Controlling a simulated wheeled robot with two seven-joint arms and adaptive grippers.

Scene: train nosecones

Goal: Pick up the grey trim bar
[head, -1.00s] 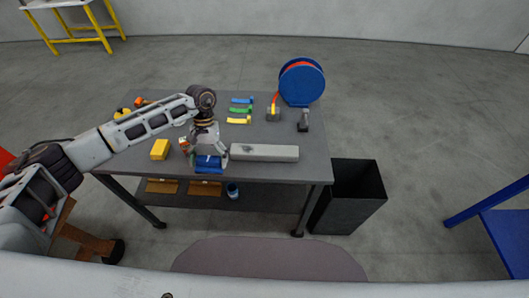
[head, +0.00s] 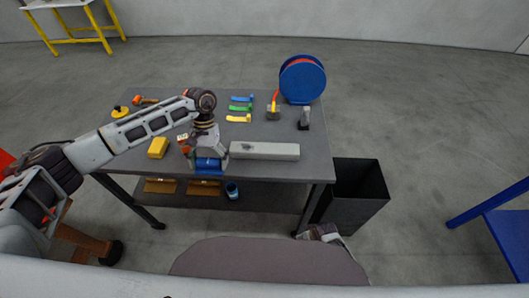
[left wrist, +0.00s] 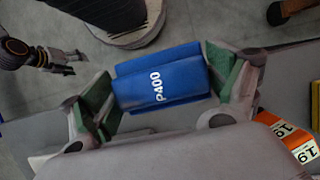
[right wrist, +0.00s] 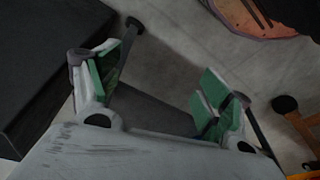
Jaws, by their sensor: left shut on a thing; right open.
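The grey trim bar (head: 264,151) lies flat along the front edge of the table in the head view, just right of my left gripper. My left gripper (head: 208,160) points down at the table's front edge, shut on a blue block marked P400 (left wrist: 160,78), which sits between its green-padded fingers in the left wrist view. It does not hold the bar. My right gripper (head: 325,232) is low in front of the table near the black bin.
The dark table (head: 280,172) also holds a yellow block (head: 158,147), coloured strips (head: 240,109), a blue reel (head: 302,80) and a dark upright tool (head: 304,119). A black bin (head: 358,190) stands at the right. The right table edge is mostly clear.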

